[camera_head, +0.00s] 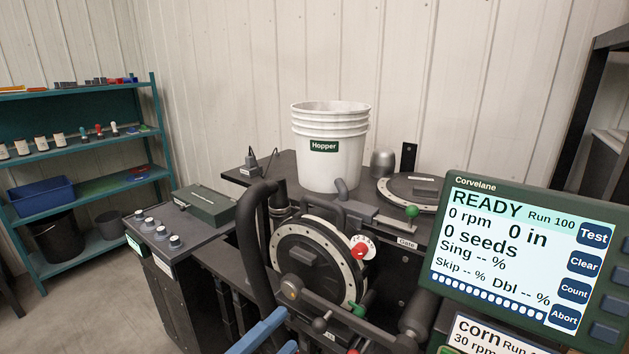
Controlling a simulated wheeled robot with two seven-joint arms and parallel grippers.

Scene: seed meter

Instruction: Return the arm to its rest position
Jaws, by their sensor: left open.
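My left gripper (268,330), with blue fingers, shows at the bottom edge, low and in front of the seed meter. It is open, and I see nothing held in it. Most of my arm is out of frame. The seed meter's round dark disc housing (312,262) with a pale rim stands just beyond the gripper; I cannot tell whether they touch. A red-knobbed dial (361,249) sits at its right. My right gripper is not in view.
A white Hopper bucket (330,160) stands on the dark bench. A green-knobbed gate lever (411,212) is to its right. The monitor (520,250) reading READY fills the right side. A control box (165,238) and teal shelf (95,200) are left, with open floor before the shelf.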

